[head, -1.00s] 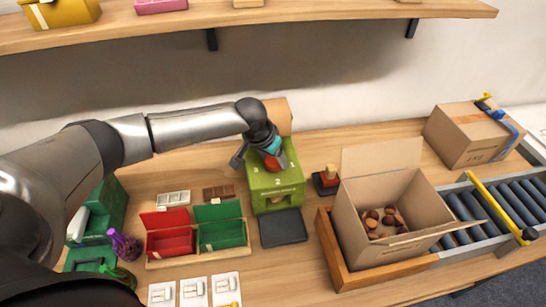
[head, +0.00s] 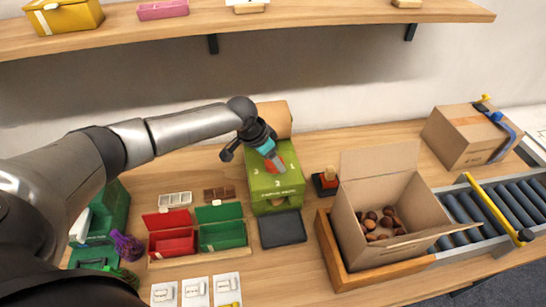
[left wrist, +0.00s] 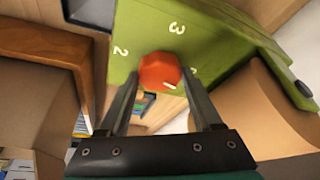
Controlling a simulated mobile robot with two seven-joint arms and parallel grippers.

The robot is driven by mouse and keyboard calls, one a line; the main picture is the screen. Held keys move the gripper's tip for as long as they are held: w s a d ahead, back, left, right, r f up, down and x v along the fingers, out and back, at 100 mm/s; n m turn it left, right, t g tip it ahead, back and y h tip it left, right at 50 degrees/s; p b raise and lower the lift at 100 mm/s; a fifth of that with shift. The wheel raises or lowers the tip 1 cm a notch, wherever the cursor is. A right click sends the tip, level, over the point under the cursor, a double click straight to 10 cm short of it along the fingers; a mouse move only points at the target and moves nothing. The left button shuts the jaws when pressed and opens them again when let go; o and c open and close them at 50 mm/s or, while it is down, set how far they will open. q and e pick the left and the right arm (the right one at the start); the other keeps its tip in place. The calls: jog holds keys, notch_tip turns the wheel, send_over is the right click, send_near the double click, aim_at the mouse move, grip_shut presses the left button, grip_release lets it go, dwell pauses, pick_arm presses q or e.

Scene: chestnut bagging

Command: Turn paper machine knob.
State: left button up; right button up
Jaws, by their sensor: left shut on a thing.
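The green paper machine (head: 262,196) stands on the table near the middle of the head view, with a brown paper roll (head: 276,117) behind it. Its red knob (head: 281,166) is on the sloped top among white numbers, and it shows as an orange-red faceted knob (left wrist: 158,72) in the left wrist view. The numbers 2 and 3 are readable there; another is partly hidden by a finger. My left gripper (head: 272,157) is at the knob from above, its two fingers on either side and shut on it. A short pale mark shows on the knob. My right gripper is not in view.
A dark tray (head: 283,229) lies before the machine. An open carton (head: 352,232) with chestnuts stands in a wooden frame to the right, beside a roller conveyor (head: 492,210). Red (head: 171,243) and green (head: 222,235) bins sit to the left. A shelf (head: 300,20) runs above.

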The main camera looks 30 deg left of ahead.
pick_arm(q)
jog(key=m+h+b, duration=0.1)
jog(key=m, duration=0.1)
jog(key=shift+f+m+g, duration=0.15)
jog(key=shift+m+g, duration=0.25)
jog(key=m+b, duration=0.1)
jog(key=m, duration=0.1)
jog(key=shift+w+a+m+g+h+b, duration=0.1)
jog(key=shift+m+g+h+b, duration=0.3)
jog(key=m+b, duration=0.1)
jog(key=m, duration=0.1)
jog(key=m+g+b, duration=0.1)
jog(key=m+b, duration=0.1)
jog(key=shift+w+g+h+b, duration=0.15)
jog(key=shift+g+h+b, duration=0.15)
jog(key=shift+m+g+b, duration=0.8)
jog(key=shift+m+b, duration=0.9)
jog(key=shift+m, duration=0.6)
jog(key=o, duration=1.4)
